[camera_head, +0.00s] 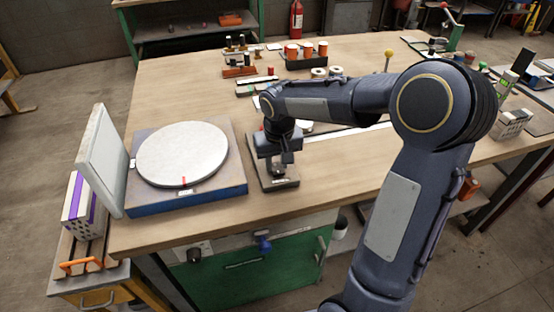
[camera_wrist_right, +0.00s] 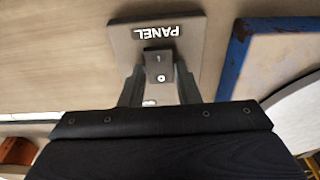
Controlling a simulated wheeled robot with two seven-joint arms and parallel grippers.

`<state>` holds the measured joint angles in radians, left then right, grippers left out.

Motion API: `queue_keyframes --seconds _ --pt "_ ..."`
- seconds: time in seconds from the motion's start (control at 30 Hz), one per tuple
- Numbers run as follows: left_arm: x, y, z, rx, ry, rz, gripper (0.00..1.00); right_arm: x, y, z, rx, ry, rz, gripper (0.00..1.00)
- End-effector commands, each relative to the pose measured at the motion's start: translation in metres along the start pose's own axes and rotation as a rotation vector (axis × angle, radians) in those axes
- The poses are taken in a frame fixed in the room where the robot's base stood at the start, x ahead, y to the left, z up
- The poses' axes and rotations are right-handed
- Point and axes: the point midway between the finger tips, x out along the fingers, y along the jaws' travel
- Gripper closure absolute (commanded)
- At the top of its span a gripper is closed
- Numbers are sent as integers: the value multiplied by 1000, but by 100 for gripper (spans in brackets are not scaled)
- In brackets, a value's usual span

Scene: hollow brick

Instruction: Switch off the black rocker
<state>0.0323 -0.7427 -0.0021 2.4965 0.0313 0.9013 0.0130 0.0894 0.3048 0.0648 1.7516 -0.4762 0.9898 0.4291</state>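The black rocker (camera_wrist_right: 160,67) sits on a grey panel (camera_wrist_right: 197,40) in the right wrist view, with a line mark and a round mark on its face. A "PANEL" label (camera_wrist_right: 157,32) shows upside down beside it. My right gripper (camera_wrist_right: 160,80) has its two fingers apart, one on each side of the rocker; whether they touch it I cannot tell. In the head view the right gripper (camera_head: 281,169) points down over the panel (camera_head: 287,183) and hides the rocker. My left gripper is not in view.
A white disc (camera_head: 183,152) on a blue-edged base (camera_head: 190,200) stands left of the panel, with an upright grey plate (camera_head: 103,160). Bare wood (camera_head: 170,90) shows behind the disc.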

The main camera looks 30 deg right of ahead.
Motion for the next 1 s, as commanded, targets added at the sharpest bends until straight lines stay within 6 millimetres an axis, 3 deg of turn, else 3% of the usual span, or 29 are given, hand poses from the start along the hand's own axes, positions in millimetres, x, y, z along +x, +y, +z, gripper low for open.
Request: queue_keyframes --seconds 0.03,0.13,0.47,0.8,1.0 --pt "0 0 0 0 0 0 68 0 0 0 0 1 0 64" --pt "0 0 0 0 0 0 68 0 0 0 0 1 0 51" --pt "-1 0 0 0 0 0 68 -4 0 0 0 2 0 51" --pt "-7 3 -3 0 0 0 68 -58 0 -1 0 6 -1 51" --pt "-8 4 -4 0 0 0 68 -77 0 0 0 2 0 51"
